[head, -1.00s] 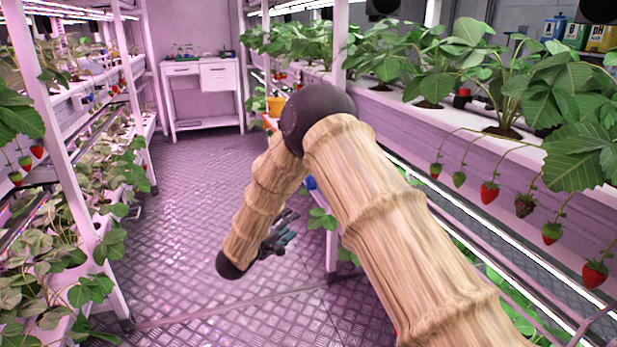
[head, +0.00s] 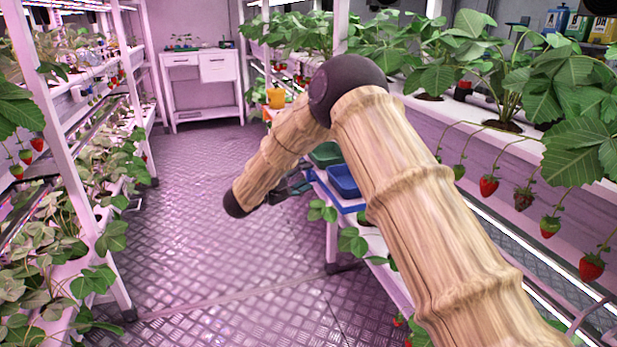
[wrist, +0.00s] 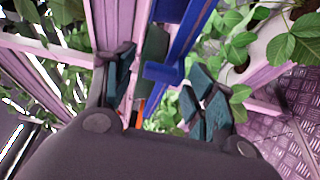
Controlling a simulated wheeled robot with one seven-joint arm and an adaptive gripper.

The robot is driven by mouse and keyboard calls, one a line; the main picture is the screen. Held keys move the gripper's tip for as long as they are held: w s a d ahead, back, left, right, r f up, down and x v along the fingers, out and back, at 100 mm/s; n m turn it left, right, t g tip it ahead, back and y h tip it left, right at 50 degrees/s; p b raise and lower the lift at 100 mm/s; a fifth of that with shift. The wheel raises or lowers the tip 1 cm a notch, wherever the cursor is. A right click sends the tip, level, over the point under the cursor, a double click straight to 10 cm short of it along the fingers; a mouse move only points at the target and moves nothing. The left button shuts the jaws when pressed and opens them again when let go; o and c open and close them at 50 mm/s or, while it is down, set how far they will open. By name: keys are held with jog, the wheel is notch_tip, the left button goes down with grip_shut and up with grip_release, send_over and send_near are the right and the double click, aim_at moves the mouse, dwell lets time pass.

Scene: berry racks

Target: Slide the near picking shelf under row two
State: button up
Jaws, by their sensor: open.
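A pull-out shelf with a blue front edge (head: 338,200) juts from the right rack into the aisle, partly hidden behind my arm. A blue tray (head: 343,181) and a green tray (head: 326,154) sit on it. In the wrist view the blue edge (wrist: 198,28) runs down from the top, and a short blue piece like a handle (wrist: 160,72) sticks out from it. My gripper (head: 283,190) is on the aisle side of the shelf, partly hidden by the forearm. In the wrist view my gripper (wrist: 163,88) is open, with the blue piece appearing between its fingers. Contact cannot be told.
The right rack's white trough (head: 500,150) carries strawberry plants with hanging berries. The left rack (head: 85,180) is full of plants. Plant leaves (head: 352,242) hang below the shelf. The patterned floor (head: 190,210) between the racks is clear, up to a white cabinet (head: 205,85) at the back.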

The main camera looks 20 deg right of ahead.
jog(key=shift+x, duration=1.25)
grip_shut()
jog(key=shift+d, duration=0.1)
